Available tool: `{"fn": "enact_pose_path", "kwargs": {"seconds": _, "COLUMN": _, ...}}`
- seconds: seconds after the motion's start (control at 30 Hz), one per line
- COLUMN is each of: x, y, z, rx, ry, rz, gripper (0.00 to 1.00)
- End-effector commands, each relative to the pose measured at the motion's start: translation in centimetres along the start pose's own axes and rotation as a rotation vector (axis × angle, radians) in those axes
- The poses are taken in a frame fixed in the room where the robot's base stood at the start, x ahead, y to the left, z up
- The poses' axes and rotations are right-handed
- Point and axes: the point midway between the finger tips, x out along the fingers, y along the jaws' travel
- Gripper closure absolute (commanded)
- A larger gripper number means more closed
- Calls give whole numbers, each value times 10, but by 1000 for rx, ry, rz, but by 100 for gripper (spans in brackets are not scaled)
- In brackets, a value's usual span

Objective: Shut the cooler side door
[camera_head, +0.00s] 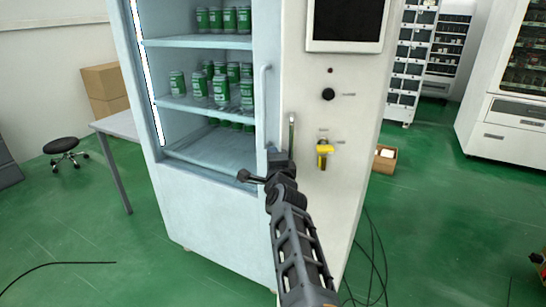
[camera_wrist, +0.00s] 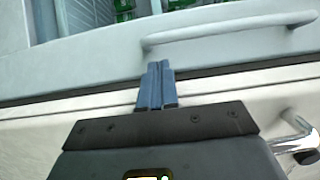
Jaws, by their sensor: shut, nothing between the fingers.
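The cooler side door (camera_head: 268,60) is the pale, glass-fronted left part of a white vending machine, with green cans behind it. Its white vertical bar handle (camera_head: 264,105) is near its right edge. In the wrist view, the door frame (camera_wrist: 90,65) and handle (camera_wrist: 230,32) run across the top. A thin dark seam lies between door and panel; I cannot tell if the door is fully flush. My gripper (camera_head: 275,152) is by the lower handle end. In the wrist view its blue-grey fingers (camera_wrist: 156,66) are shut and empty, tips over the door edge; contact is unclear.
The machine's right panel (camera_head: 325,200) has a screen (camera_head: 345,22), a metal handle (camera_head: 291,132) and a yellow part (camera_head: 324,150). A table (camera_head: 118,125) stands left, with a stool (camera_head: 62,146) beyond. Black cables (camera_head: 373,255) lie right.

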Motion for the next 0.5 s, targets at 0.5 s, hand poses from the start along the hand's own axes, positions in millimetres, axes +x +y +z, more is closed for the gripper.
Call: {"fn": "enact_pose_path", "kwargs": {"seconds": 0.5, "x": 9, "y": 0, "z": -1, "rx": -1, "ry": 45, "rz": 1, "gripper": 100}}
